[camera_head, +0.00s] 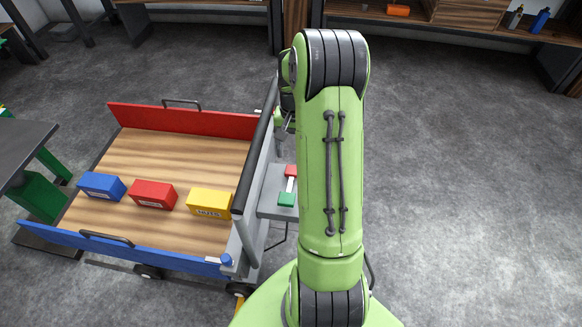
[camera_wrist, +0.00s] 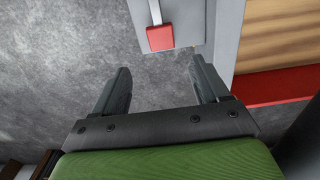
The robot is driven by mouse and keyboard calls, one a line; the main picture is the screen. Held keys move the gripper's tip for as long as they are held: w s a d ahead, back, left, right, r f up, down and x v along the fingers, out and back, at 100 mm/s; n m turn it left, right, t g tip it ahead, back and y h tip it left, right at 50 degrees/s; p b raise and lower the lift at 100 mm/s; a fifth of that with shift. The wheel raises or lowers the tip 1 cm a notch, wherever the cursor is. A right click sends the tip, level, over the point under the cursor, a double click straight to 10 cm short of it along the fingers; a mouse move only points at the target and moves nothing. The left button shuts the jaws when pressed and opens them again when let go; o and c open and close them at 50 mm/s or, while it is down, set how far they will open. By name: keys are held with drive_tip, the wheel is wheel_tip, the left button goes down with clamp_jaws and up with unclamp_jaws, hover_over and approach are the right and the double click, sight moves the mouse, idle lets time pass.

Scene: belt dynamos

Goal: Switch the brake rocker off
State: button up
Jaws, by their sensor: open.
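The brake rocker (camera_head: 291,185) sits on a grey plate (camera_head: 270,196) at the cart's right end, with a red end farther from me, a green end nearer and a pale bar between. Its tilt is too small to tell. In the wrist view its red end (camera_wrist: 160,38) and part of the pale bar show at the top; the green end is out of frame. My gripper (camera_wrist: 158,70) is open and empty there, its two dark fingers apart below the red end, with floor between them. In the head view my arm hides most of the gripper.
The cart has a wooden bed (camera_head: 170,165), a red far board (camera_head: 185,119), a blue near board (camera_head: 130,250) and a dark rail (camera_head: 254,150) beside the rocker plate. Blue, red and yellow boxes lie on the bed. Floor to the right is clear.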

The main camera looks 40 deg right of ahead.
sight(293, 170)
wheel_tip(293, 170, down, 11)
drive_tip(key=b, duration=0.3)
drive_tip(key=shift+w+f, duration=0.1)
drive_tip(key=shift+f, duration=0.1)
